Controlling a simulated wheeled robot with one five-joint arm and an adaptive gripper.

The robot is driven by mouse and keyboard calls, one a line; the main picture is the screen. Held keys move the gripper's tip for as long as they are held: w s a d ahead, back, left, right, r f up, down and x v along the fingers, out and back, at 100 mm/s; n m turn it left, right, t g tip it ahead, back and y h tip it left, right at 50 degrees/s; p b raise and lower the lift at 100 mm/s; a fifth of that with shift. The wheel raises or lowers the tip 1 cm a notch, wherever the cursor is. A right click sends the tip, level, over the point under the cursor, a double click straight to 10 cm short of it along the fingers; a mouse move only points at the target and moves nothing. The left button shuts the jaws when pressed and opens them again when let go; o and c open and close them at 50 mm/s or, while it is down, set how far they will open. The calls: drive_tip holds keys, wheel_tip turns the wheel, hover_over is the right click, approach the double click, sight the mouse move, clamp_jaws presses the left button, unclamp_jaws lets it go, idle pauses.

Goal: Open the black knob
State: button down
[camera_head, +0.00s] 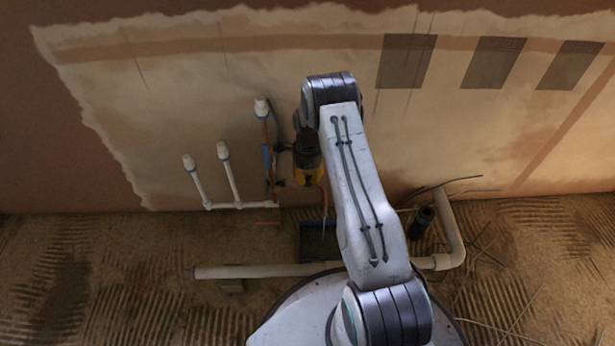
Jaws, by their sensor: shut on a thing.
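The black knob (281,147) is a small dark piece on the upright pipe with the blue sleeve (266,157), at the wall left of my arm. My gripper (291,149), dark with a yellow part below, is at the knob's right side. It is shut on the knob, though the fingers are small and dark and their exact contact is hard to make out. How far the knob is turned cannot be told.
White capped pipes (197,180) stand left of the knob, joined by a low horizontal pipe. A thick pale pipe (240,271) lies across the rough floor in front. A dark tray-like thing (318,240) is below my gripper. Loose wires (500,258) lie at the right.

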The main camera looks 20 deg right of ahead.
sight(308, 178)
drive_tip(key=c, duration=1.1)
unclamp_jaws()
wheel_tip(308, 178, up, 12)
idle(0.5)
